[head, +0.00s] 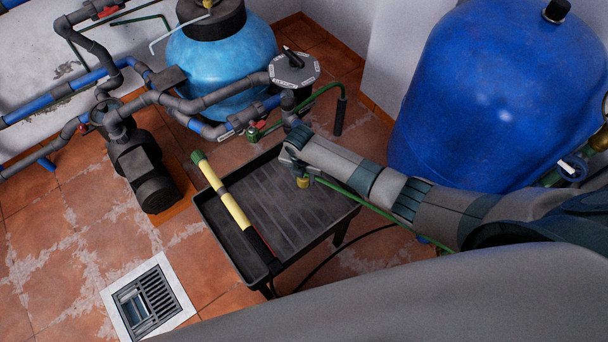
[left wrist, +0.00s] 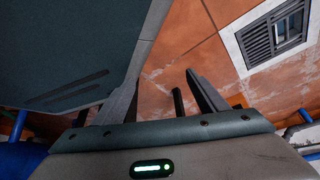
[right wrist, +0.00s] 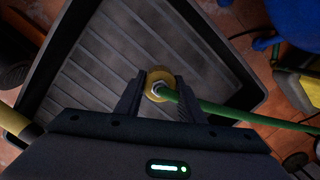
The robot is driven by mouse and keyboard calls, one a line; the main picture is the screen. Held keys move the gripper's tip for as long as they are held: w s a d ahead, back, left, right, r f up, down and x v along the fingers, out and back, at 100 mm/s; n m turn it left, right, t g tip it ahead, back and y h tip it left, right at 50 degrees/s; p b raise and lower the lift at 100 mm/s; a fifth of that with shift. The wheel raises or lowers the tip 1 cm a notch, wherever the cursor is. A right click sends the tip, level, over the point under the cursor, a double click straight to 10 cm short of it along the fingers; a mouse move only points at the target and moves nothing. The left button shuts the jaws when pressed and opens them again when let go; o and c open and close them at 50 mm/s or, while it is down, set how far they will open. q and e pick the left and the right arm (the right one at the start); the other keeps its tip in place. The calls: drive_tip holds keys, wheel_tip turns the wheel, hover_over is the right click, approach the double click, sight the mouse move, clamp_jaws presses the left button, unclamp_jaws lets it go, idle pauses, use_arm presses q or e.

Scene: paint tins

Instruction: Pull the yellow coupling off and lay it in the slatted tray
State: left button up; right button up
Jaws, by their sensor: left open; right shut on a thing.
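The yellow coupling (head: 303,182) is a small ring in my right gripper (head: 298,165), above the slatted tray (head: 290,215). In the right wrist view the fingers are shut on the coupling (right wrist: 153,75), one on each side. A green hose (right wrist: 225,112) with a metal nut at its end meets the coupling's face; I cannot tell whether they are still joined. The tray is black and ribbed, with a raised rim. My left gripper (left wrist: 165,95) is open and empty in the left wrist view, away from the coupling; it does not show in the head view.
A yellow tool (head: 235,210) with a green end lies along the tray's left side. A blue tank (head: 480,90) stands right, a light-blue filter (head: 222,65) behind. A pump (head: 145,170) and pipes are left. A floor drain (head: 150,298) is front left.

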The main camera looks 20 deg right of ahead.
drive_tip(key=shift+f+b, duration=0.35)
drive_tip(key=shift+f, duration=0.4)
drive_tip(key=shift+f+b, duration=0.75)
drive_tip(key=shift+f, duration=0.55)
use_arm(q)
drive_tip(key=w+d+r+t+h, duration=0.1)
drive_tip(key=w+d+r+t, duration=0.1)
drive_tip(key=w, duration=0.6)
drive_tip(key=d+r, duration=0.1)
drive_tip(key=d, duration=0.1)
drive_tip(key=shift+d+r+t, duration=0.3)
drive_tip(key=shift+d+t, duration=0.05)
drive_tip(key=shift+t, duration=0.05)
drive_tip(key=shift+a+f+b, duration=0.2)
drive_tip(key=shift+a+b, duration=0.1)
drive_tip(key=shift+a, duration=0.1)
